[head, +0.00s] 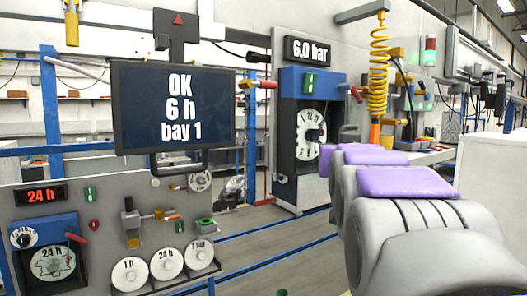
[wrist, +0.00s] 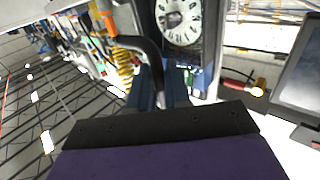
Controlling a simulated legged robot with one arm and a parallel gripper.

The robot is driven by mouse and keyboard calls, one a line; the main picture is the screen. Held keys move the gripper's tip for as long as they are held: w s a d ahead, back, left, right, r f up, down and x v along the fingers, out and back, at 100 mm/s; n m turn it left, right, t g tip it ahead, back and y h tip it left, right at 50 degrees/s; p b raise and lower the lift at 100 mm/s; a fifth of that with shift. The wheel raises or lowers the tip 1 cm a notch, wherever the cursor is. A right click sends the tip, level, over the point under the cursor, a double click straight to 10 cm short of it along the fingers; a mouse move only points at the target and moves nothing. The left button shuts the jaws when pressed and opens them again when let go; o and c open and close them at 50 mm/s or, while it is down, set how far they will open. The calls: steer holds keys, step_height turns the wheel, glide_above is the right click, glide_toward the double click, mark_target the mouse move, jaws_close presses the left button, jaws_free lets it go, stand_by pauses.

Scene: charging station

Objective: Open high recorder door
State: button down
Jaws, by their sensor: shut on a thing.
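The high recorder (head: 311,82) is a tall blue and dark case in the middle of the head view, under a "6.0 bar" display. Its white round chart (head: 303,146) faces me and also shows at the top of the upside-down wrist view (wrist: 180,20). I cannot tell whether its dark-framed door is ajar. My gripper (head: 335,140) is at the right side of the recorder, partly hidden by my arm. In the wrist view a dark curved bar (wrist: 145,48), apparently the door handle, runs to my gripper (wrist: 162,100), which is shut on it. The contact is hidden.
A screen (head: 172,108) reading "OK 6 h bay 1" stands left. A low recorder (head: 48,250) and three labelled discs (head: 163,265) are on the panel below. A yellow coil (head: 379,65) hangs right of the high recorder.

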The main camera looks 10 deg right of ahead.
steer(key=shift+a+r, duration=0.1)
steer(key=shift+r, duration=0.05)
steer(key=shift+w+d, duration=0.15)
steer(key=shift+d, duration=0.85)
steer(key=shift+a, duration=0.15)
